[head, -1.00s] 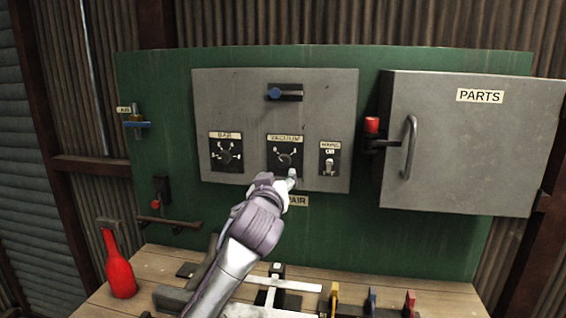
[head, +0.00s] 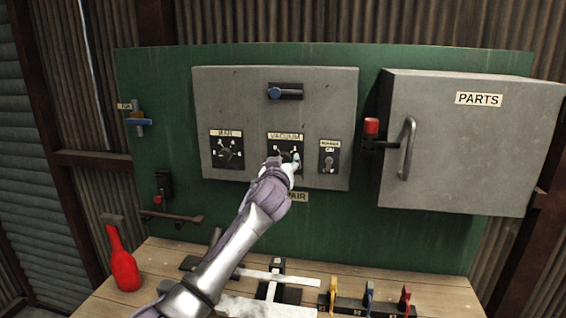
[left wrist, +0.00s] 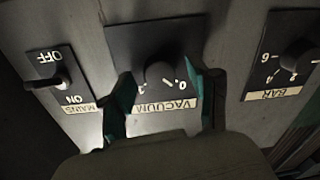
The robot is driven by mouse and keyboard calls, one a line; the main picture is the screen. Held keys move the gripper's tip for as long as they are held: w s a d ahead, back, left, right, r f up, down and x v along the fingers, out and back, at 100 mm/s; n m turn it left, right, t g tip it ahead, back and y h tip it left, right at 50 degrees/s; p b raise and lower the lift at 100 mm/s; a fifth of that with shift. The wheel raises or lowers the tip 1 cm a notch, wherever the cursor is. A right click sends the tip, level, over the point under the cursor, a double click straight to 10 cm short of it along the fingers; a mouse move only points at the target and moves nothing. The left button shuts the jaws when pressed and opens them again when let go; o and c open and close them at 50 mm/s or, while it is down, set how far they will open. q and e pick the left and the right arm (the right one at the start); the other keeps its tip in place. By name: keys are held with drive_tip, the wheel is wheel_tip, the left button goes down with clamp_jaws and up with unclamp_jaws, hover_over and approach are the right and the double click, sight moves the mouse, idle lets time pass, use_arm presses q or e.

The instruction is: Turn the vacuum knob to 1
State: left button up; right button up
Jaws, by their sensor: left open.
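The vacuum knob (left wrist: 162,74) is a dark round knob on a black plate under a VACUUM label (head: 286,136), on the grey control panel (head: 240,100). My left gripper (head: 286,161) is in front of the knob and hides most of it in the head view. In the left wrist view, which shows the panel upside down, my left gripper (left wrist: 159,78) is open, with one teal finger on each side of the knob. I cannot tell whether the fingers touch it. The scale is partly hidden, and the knob's setting cannot be read. My right gripper is not in view.
The BAR knob (head: 228,153) is left of the vacuum plate, and the MAINS switch (head: 329,163) is right of it. A blue-handled switch (head: 285,92) sits above. The parts cabinet (head: 460,150) juts out at right.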

use_arm(q)
drive_tip(key=c, duration=1.2)
drive_tip(key=shift+o, duration=0.2)
drive_tip(key=shift+m, duration=0.3)
drive_tip(key=m, duration=0.2)
drive_tip(key=shift+m+b, duration=0.35)
drive_tip(key=shift+m, duration=0.05)
drive_tip(key=m, duration=0.4)
drive_tip(key=shift+m, duration=0.4)
drive_tip(key=m, duration=0.2)
drive_tip(key=m+p, duration=0.1)
drive_tip(key=m, duration=0.1)
drive_tip(key=shift+m+t+h, duration=0.3)
drive_tip(key=m+p, duration=0.2)
drive_tip(key=m, duration=0.3)
drive_tip(key=shift+m, duration=0.3)
drive_tip(key=shift+f, duration=0.1)
